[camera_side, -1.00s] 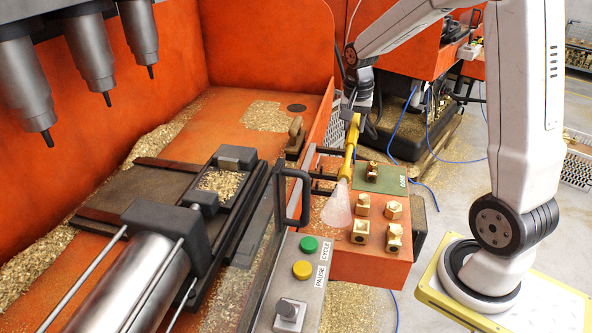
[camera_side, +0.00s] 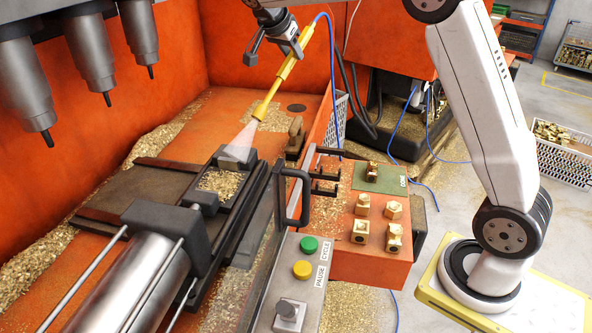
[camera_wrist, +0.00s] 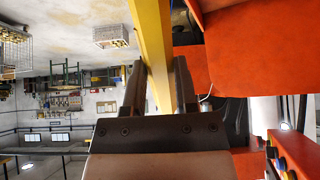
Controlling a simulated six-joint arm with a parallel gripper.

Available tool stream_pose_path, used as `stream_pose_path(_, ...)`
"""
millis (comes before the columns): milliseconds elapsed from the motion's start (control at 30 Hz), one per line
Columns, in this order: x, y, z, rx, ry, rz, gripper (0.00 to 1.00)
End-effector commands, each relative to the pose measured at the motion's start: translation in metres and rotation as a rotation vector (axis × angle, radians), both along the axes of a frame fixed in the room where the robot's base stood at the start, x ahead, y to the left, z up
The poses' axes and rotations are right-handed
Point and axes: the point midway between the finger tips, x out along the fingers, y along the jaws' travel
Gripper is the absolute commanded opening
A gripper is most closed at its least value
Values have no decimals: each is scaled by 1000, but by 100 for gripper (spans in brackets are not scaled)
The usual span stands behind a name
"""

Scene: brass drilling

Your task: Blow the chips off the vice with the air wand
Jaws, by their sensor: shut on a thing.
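My gripper (camera_side: 297,46) is shut on the yellow air wand (camera_side: 272,94), high above the machine's bed. In the wrist view the wand (camera_wrist: 152,45) runs between my two fingers (camera_wrist: 160,82). The wand slants down and left. A pale cone of air (camera_side: 240,142) leaves its nozzle and reaches the back jaw of the vice (camera_side: 235,156). Brass chips (camera_side: 222,183) lie in the vice between its jaws. A blue hose (camera_side: 332,60) hangs from the wand's upper end.
Three drill spindles (camera_side: 92,60) hang at the upper left. A guard door with a black handle (camera_side: 293,190) stands right of the vice. Brass fittings (camera_side: 362,204) sit on the orange side shelf by the green pad (camera_side: 380,180). More chips (camera_side: 40,262) lie along the left.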

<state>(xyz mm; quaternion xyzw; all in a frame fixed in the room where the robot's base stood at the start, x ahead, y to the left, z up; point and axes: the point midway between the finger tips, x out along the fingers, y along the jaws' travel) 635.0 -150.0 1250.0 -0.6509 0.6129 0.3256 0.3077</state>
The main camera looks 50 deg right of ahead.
Motion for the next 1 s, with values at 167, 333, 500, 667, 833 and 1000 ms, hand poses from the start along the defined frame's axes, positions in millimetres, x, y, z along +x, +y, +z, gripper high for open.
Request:
stream_pose_path(167,9,10,16,-41,-3,-39,0)
stream_pose_path(333,12,14,22,-58,-2,-57,0)
stream_pose_path(500,13,14,24,-61,-3,-61,0)
stream_pose_path(667,13,15,22,-60,-2,-60,0)
stream_pose_path(833,13,18,16,-60,0,-59,0)
stream_pose_path(1000,13,24,5,-60,0,-57,0)
